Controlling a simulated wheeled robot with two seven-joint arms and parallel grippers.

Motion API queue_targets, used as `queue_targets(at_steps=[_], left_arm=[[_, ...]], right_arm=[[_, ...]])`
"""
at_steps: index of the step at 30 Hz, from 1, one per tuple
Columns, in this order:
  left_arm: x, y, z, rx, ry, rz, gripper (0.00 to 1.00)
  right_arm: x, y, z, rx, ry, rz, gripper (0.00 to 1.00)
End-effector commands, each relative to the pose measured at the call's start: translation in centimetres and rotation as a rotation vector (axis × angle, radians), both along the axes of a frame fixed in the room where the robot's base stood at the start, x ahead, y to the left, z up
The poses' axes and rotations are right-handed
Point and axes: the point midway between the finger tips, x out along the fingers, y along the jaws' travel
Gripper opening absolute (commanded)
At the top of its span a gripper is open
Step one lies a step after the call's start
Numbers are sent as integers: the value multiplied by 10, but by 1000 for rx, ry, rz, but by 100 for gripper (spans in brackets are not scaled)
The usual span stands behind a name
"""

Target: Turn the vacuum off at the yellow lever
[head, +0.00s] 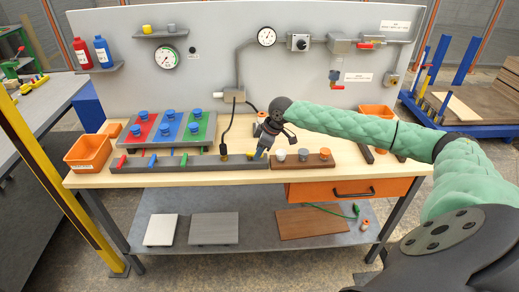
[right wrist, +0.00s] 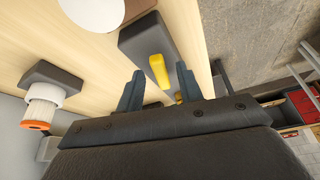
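The yellow lever (head: 264,153) is at the right end of a long dark grey bar (head: 205,162) along the front of the workbench. My right gripper (head: 268,141) hangs just above that end and hides part of it. In the right wrist view the yellow lever (right wrist: 158,70) stands out from the bar's end (right wrist: 143,42), beyond and between the two fingertips. The right gripper (right wrist: 160,84) is open, with a clear gap between the fingers and nothing held. I cannot tell whether a finger touches the lever. My left gripper is not in view.
Red, blue and green panels (head: 168,131) with blue knobs stand behind the bar. A brown block (head: 303,161) with round knobs is just to the right. An orange bin (head: 88,153) sits at the left.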

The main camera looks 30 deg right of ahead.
Motion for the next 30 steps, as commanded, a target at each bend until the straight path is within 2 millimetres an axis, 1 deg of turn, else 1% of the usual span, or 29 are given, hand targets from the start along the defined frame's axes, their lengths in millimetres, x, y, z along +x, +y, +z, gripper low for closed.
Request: queue_targets(at_steps=[4,5,9,10,18,20,22,25,30], left_arm=[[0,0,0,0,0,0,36],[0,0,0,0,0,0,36],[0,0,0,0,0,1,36],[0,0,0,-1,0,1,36],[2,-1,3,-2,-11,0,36],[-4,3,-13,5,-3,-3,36],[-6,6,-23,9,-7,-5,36],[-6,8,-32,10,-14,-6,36],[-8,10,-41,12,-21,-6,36]], right_arm=[[0,0,0,0,0,0,36],[0,0,0,0,0,0,32],[0,0,0,0,0,0,5],[0,0,0,0,0,0,0],[2,-2,2,-1,1,35,0],[3,-2,3,1,1,65,0],[4,-3,3,0,0,108,0],[6,-4,2,1,1,171,0],[8,-6,1,1,-1,243,0]])
